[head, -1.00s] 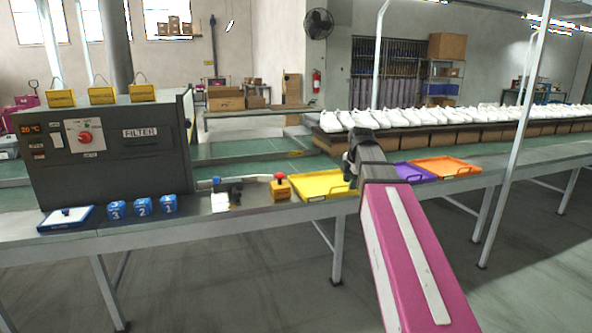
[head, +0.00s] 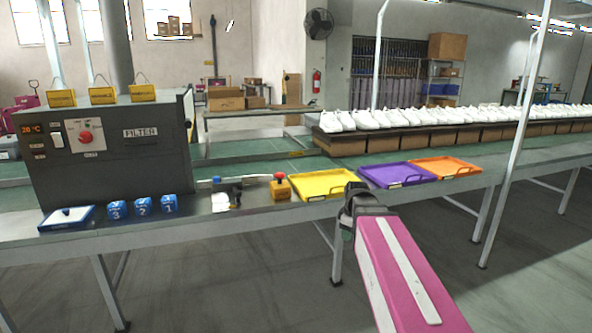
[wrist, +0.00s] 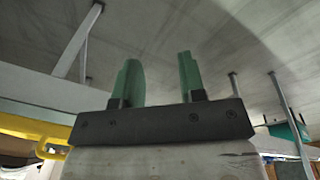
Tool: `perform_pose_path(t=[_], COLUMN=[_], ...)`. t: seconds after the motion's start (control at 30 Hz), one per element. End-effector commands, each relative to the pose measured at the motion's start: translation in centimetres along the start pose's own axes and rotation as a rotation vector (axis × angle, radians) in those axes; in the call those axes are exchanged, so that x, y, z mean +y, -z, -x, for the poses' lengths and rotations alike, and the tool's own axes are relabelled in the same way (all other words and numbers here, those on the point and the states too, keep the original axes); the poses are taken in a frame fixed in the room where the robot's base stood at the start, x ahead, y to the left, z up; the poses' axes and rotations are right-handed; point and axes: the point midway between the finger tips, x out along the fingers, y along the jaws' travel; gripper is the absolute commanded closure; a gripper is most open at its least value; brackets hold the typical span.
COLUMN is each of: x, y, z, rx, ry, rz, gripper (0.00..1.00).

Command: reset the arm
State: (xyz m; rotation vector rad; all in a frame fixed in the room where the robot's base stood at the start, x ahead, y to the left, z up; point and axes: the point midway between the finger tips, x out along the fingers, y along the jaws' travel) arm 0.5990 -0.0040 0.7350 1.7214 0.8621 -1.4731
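My pink arm (head: 405,270) reaches up from the lower right in the head view, and its dark wrist end (head: 362,203) is in front of the bench's front edge. In the wrist view my gripper (wrist: 158,75) shows two green fingers standing well apart, with nothing between them. Grey floor lies beyond the fingertips. In the head view the fingers are mostly hidden behind the wrist.
The bench holds yellow (head: 322,184), purple (head: 398,175) and orange (head: 443,167) trays, a red-button box (head: 281,187), blue numbered blocks (head: 142,205) and a dark filter machine (head: 110,150). White shoes (head: 400,118) line the conveyor behind. Floor in front is clear.

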Motion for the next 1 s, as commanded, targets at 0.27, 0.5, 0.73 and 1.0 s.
perform_pose_path(t=[0.27,0.5,0.73,1.0], x=[-5.8,-10.1,-11.6,-11.6], y=[-3.8,-6.6,-7.6,-7.6], z=[-7.8,-12.6,-14.1,-14.1], rx=[-0.062,-0.114,-0.132,-0.132], ry=[0.030,0.031,0.026,0.026], rz=[-0.481,-0.844,-0.970,-0.970], gripper=[0.63,0.63,0.63,0.63])
